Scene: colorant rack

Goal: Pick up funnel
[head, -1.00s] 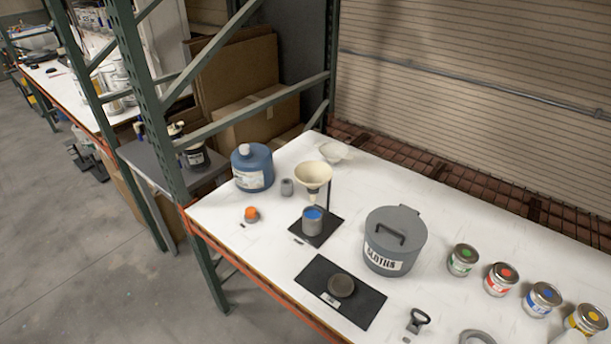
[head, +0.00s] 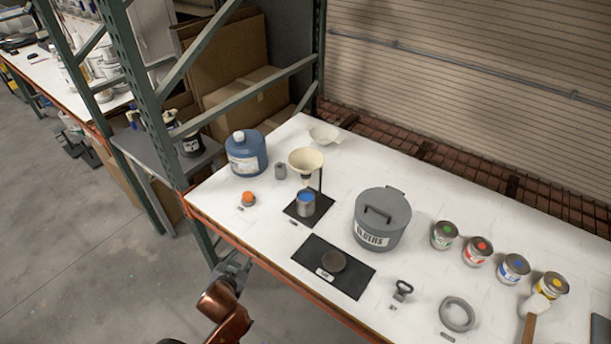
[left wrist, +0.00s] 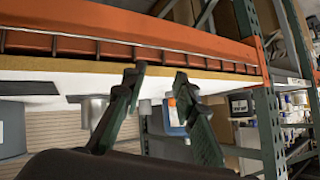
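The cream funnel (head: 306,161) sits upright in a dark stand on the table, above a grey cup (head: 306,206) with blue contents. My left gripper (head: 240,268) is low in the head view, in front of the table's orange front edge and well short of the funnel. In the left wrist view my left gripper (left wrist: 157,78) has its two fingers spread with nothing between them. A blue jug (left wrist: 172,118) shows beyond the fingers there; the funnel cannot be made out in that view. My right gripper is not in view.
The blue jug (head: 246,153) and a small grey container (head: 280,171) stand left of the funnel. An orange-topped item (head: 248,198) lies nearer the front. A grey lidded bucket (head: 382,220) stands to the right. A green rack post (head: 148,100) rises at the table's left end.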

